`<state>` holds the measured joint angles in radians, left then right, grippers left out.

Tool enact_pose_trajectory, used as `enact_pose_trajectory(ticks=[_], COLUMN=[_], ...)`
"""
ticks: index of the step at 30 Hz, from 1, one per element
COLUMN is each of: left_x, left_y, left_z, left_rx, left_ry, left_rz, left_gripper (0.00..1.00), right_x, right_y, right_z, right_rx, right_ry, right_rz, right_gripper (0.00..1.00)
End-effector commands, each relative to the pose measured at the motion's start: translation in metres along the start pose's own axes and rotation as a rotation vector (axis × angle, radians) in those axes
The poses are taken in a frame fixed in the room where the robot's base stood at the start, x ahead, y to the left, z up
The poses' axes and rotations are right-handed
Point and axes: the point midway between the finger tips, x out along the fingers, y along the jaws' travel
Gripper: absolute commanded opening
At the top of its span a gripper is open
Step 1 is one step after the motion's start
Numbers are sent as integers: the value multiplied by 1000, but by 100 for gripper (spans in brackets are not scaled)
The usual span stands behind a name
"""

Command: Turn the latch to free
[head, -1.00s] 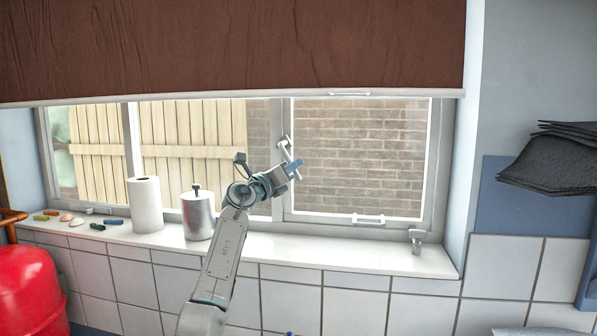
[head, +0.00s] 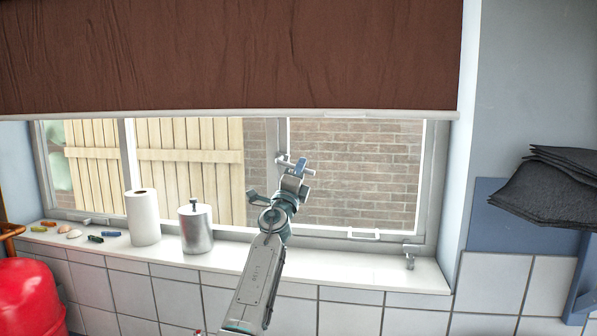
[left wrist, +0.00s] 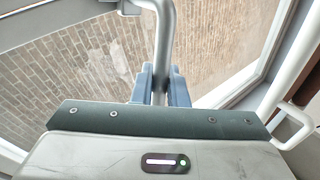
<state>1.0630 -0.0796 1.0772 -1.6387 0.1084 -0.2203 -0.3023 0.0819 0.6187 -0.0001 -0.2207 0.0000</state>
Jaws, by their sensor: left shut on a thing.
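The window latch is a grey metal handle (head: 284,160) on the upright between the window panes. It points out to the right, close to level, with a slight downward tilt. My left gripper (head: 300,167) reaches up from below and is shut on the latch's handle. In the left wrist view, the blue fingers (left wrist: 160,88) stand on both sides of the grey latch bar (left wrist: 163,45), which runs up and bends toward the top left. The bar's far end is hidden between the fingers. My right gripper is not in view.
The window sill (head: 330,268) below holds a paper roll (head: 143,218), a metal canister (head: 196,230) and several small items. A brown blind (head: 230,55) hangs above the latch. Dark cloths (head: 550,190) are at right.

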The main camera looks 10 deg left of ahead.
Motion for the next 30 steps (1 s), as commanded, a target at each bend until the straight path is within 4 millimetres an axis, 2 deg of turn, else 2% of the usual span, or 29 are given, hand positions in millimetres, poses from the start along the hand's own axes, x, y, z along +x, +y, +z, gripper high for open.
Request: enact_pose_trajectory(ticks=[19, 20, 22, 30], left_x=[2, 2, 2, 2], left_y=[-3, -3, -3, -3], left_z=[1, 1, 1, 1], left_rx=[-42, -42, -42, -41], left_ry=[-29, -29, -29, -29], left_rz=[-1, -1, -1, -1], left_gripper=[0, 17, 31, 31], right_x=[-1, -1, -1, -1], right_y=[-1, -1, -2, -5], right_z=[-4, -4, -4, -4], right_rx=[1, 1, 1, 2], right_ry=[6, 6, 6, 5], right_rz=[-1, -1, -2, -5], right_gripper=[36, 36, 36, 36])
